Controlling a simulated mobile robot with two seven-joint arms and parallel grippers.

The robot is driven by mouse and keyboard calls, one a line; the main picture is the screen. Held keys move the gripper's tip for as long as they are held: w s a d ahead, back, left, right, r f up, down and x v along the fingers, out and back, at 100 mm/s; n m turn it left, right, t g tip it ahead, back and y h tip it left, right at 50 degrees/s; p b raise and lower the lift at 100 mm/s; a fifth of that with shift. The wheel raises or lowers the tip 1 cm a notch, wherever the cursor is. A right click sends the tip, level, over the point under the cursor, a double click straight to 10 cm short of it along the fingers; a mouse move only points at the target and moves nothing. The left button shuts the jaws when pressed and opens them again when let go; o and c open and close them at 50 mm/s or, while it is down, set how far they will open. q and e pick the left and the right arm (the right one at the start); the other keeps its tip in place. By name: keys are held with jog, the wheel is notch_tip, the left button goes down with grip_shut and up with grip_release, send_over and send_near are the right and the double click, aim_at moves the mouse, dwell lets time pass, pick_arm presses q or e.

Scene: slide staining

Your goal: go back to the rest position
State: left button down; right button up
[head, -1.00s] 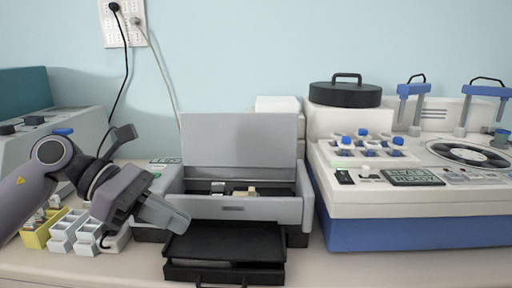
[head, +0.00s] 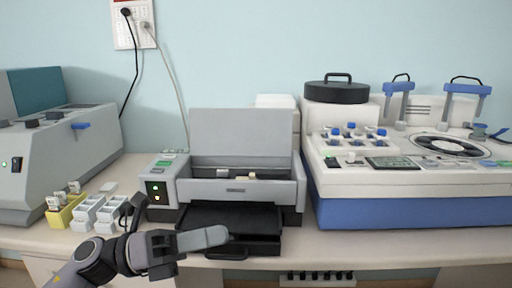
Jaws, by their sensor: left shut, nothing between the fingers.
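My left gripper (head: 205,239) is low at the front edge of the bench, in front of the grey machine. Its fingers are together and hold nothing. It points to the right, and its fingertips overlap the left part of the black tray (head: 264,223) in the picture. My right gripper is out of view.
A grey machine (head: 245,190) with a raised lid stands mid-bench. A yellow rack (head: 62,217) and white racks (head: 86,212) stand left of it. A blue-and-white machine (head: 400,211) is at the right, and a grey device (head: 60,160) is at the far left.

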pick_arm(q)
jog(key=a+f+n+t+y, duration=0.4)
jog(key=f+n+t+y, duration=0.35)
jog(key=n, duration=0.85)
jog(key=a+f+n+t+y, duration=0.45)
jog(key=f+n+t, duration=0.55)
jog(key=n, duration=0.5)
jog(key=s+a+f+n+g+y, duration=0.2)
jog(key=s+f+n+g+y, duration=0.1)
jog(key=s+f, duration=0.4)
jog(key=s+a+f+n+g+y+p, duration=0.1)
jog(key=s+f+n+g, duration=0.5)
jog(key=f, duration=0.6)
jog(key=shift+s+a+f+n+y, duration=0.35)
jog(key=shift+s+a+n+y, duration=0.45)
jog(key=shift+s+n+y, duration=0.4)
